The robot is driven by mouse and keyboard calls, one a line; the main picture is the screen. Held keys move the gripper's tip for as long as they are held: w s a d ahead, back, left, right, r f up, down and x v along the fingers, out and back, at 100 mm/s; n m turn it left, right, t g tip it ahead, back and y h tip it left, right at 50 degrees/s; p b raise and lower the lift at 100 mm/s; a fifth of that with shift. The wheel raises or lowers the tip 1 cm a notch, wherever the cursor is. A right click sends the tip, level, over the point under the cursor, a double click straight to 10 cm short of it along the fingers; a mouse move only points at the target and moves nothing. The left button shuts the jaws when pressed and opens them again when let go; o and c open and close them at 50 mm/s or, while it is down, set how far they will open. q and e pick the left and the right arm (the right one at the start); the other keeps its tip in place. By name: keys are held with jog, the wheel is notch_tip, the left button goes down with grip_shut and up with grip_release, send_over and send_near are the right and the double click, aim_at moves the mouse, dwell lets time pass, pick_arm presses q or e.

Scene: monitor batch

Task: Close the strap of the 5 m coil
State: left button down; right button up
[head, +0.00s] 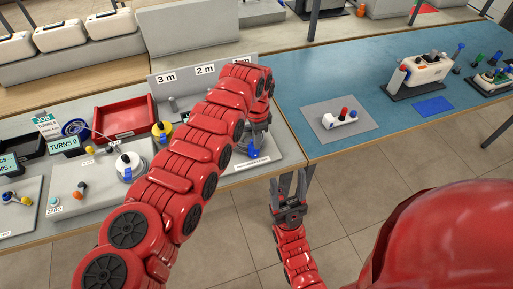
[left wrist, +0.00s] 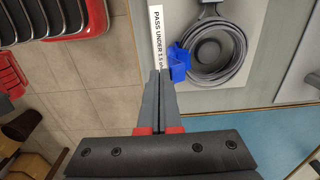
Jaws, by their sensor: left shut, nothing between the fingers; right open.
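A grey cable coil (left wrist: 210,45) lies on a light board in the left wrist view. A blue strap (left wrist: 179,64) sits on its lower left side; whether it is closed cannot be told. The strap also shows in the head view (head: 254,153), with the coil largely hidden by my left arm. My left gripper (left wrist: 160,74) is shut and empty, its tips just beside the strap; contact cannot be told. My right gripper (head: 289,176) is open and empty, fingers pointing up, in front of the table's edge.
Signs "3 m" (head: 166,77) and "2 m" (head: 205,69) stand behind; a third is partly hidden. A "PASS UNDER" label (left wrist: 157,40) lies beside the coil. A red tray (head: 124,117) and a white spool (head: 129,166) stand left. A blue mat (head: 300,103) lies right.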

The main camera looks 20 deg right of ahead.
pick_arm(q)
jog(key=w+b, duration=0.1)
jog(key=b, duration=0.5)
jog(key=shift+w, duration=0.1)
dwell(0.3)
jog(key=shift+f+b, duration=0.35)
jog(key=shift+f, duration=0.15)
dwell(0.3)
dwell(0.4)
jog(key=shift+r, duration=0.55)
jog(key=shift+r+p, duration=1.45)
jog(key=shift+r, duration=1.05)
